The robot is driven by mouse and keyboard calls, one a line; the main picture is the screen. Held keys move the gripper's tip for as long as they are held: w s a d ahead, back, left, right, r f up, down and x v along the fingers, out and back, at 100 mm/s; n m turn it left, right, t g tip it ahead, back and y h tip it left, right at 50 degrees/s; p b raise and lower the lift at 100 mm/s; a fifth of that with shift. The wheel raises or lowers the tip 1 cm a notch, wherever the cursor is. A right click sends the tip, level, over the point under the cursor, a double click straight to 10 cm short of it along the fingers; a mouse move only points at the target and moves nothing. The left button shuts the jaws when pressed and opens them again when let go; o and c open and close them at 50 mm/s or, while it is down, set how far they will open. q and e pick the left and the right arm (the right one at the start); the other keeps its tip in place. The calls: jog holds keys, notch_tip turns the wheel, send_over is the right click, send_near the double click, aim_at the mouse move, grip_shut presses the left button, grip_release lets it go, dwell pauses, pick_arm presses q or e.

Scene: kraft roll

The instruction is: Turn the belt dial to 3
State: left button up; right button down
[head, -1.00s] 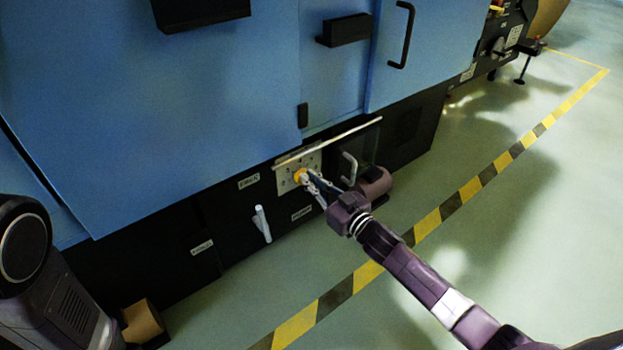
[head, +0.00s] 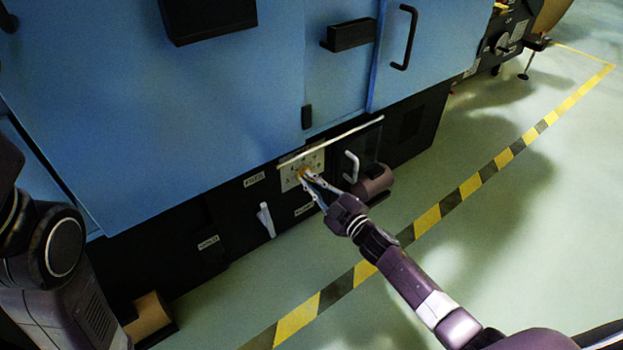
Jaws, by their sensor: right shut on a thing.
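The belt dial (head: 302,171) is a small orange-yellow knob on a pale plate (head: 289,180) with dark marks, low on the black base of the blue machine. My right gripper (head: 307,177) reaches it from the lower right and is shut on the dial. The fingers hide part of the knob, and its pointer and the numbers are too small to read. My left arm shows at the left edge, but its gripper is out of view.
A pale strip (head: 332,140) juts out just above the plate. A white handle (head: 351,167) and a dark brownish cylinder (head: 373,184) are right of the dial. A white lever (head: 266,220) is at lower left. The green floor with a yellow-black stripe (head: 427,222) is open.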

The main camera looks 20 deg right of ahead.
jog(key=shift+f+n, duration=0.1)
jog(key=shift+n, duration=0.2)
jog(key=shift+a, duration=0.1)
jog(key=c, duration=2)
grip_release()
jog(key=v, duration=1.2)
